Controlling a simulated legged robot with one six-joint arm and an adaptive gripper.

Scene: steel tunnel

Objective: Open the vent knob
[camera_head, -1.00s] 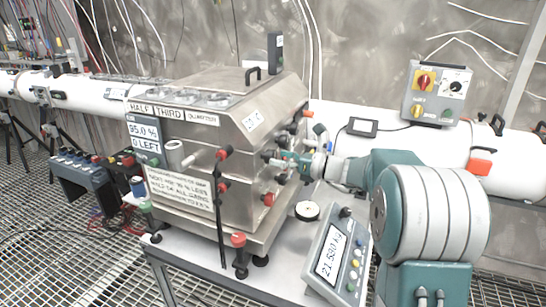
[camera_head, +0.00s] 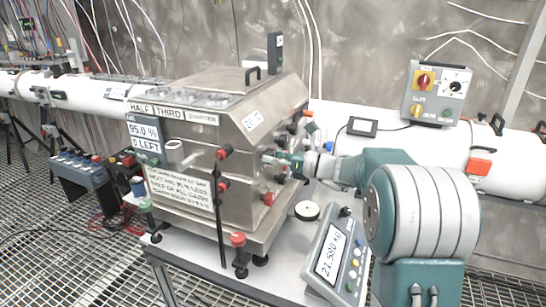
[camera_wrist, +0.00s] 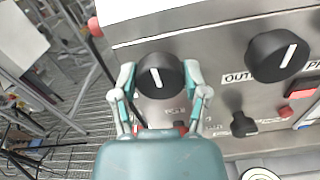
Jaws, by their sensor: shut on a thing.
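A black knob (camera_wrist: 158,75) with a white pointer line sits on the steel panel in the wrist view. Its pointer is tilted a little from upright in that view. My gripper (camera_wrist: 160,82) is shut on this knob, one finger at each side. The lettering under it is partly covered, so I cannot read whether it is the vent knob. In the head view my gripper (camera_head: 277,160) reaches the right side of the steel box (camera_head: 245,125), and the held knob is too small to make out there.
A larger black knob (camera_wrist: 278,55) is close to the right. A display unit (camera_head: 335,255) stands on the table beside the box. A grey control box (camera_head: 437,94) is behind my arm.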

